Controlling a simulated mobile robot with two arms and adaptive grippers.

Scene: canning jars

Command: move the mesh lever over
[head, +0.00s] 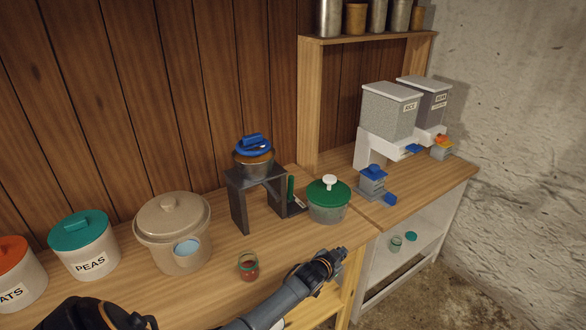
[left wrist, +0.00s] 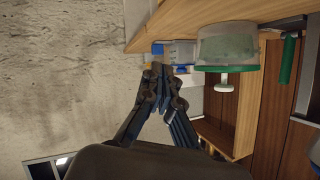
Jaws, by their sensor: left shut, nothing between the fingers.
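A green upright handle (head: 291,188) stands beside a black stand (head: 239,205) on the wooden counter and looks like the lever; no label on it is readable. It also shows in the left wrist view (left wrist: 288,60), at the upper right. A small pale plate (head: 299,201) sits at its foot. The stand carries a hopper with a blue lid (head: 252,144). My left gripper (head: 340,254) is shut and empty. It is in front of the counter's edge, right of and nearer than the green handle, and apart from it. In the left wrist view its fingers (left wrist: 167,72) point upward. My right gripper is not in view.
A green-lidded jar (head: 328,201) stands between the handle and the counter's right part. A small red-filled jar (head: 248,268) is near the front edge. A beige crock (head: 174,226) and labelled canisters (head: 86,246) line the left. Dispensers (head: 389,112) stand at the right.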

